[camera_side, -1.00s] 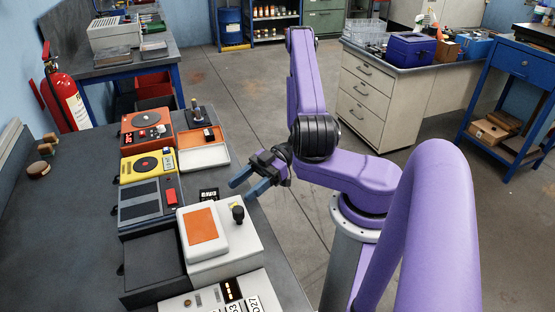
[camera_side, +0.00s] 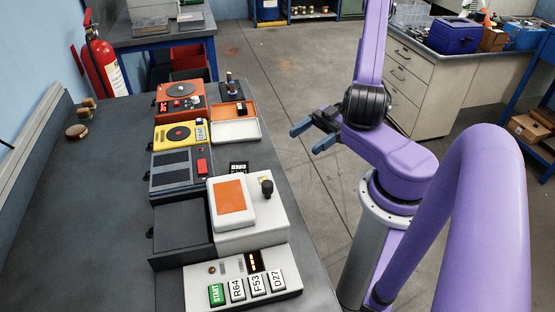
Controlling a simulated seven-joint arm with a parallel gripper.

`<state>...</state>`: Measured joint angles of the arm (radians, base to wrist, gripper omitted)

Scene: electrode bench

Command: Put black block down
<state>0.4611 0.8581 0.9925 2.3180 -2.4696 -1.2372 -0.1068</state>
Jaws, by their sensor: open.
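My gripper (camera_side: 313,136) is open, with its two blue-grey fingers apart and nothing between them. It is off the right edge of the bench, with floor behind it in the picture. A small black block with white markings (camera_side: 239,167) lies on the bench behind the white device with the orange pad (camera_side: 231,203). Another small dark piece (camera_side: 241,108) is at the orange part of the two-part tray (camera_side: 236,131). I cannot tell for certain which of the two is the task's black block. My gripper touches neither.
A row of devices stands along the bench: an orange one (camera_side: 181,97), a yellow one (camera_side: 181,133) and a grey-blue one (camera_side: 180,170). The bench's left side is mostly clear.

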